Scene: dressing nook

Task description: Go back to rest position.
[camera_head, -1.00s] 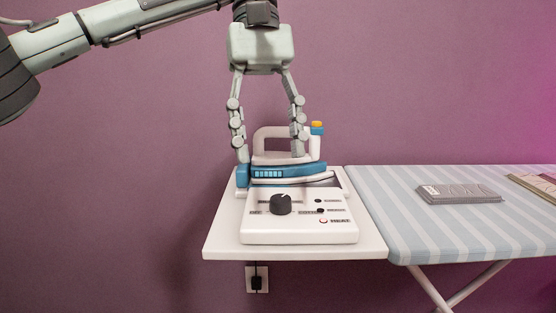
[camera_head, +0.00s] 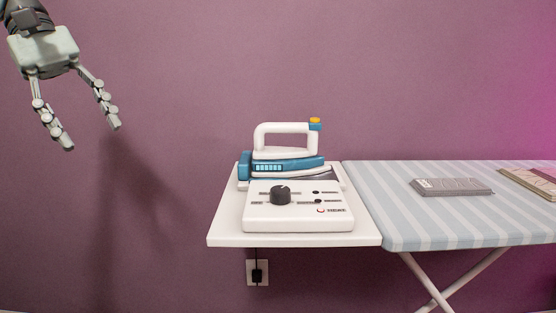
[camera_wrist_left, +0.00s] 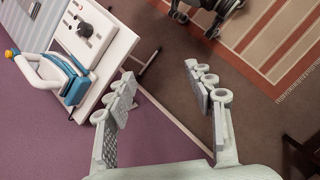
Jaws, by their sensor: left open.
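My left gripper (camera_head: 92,138) is at the upper left of the head view, open and empty, well away from the board in front of the purple wall. It also shows open in the left wrist view (camera_wrist_left: 168,98), with nothing between its fingers. The right gripper is in neither view.
A blue and white iron (camera_head: 288,150) stands on a white base with a black dial (camera_head: 300,220), on the white shelf (camera_head: 225,233). A striped ironing board (camera_head: 400,225) holds a grey folded item (camera_head: 452,187). The space left of the shelf is free.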

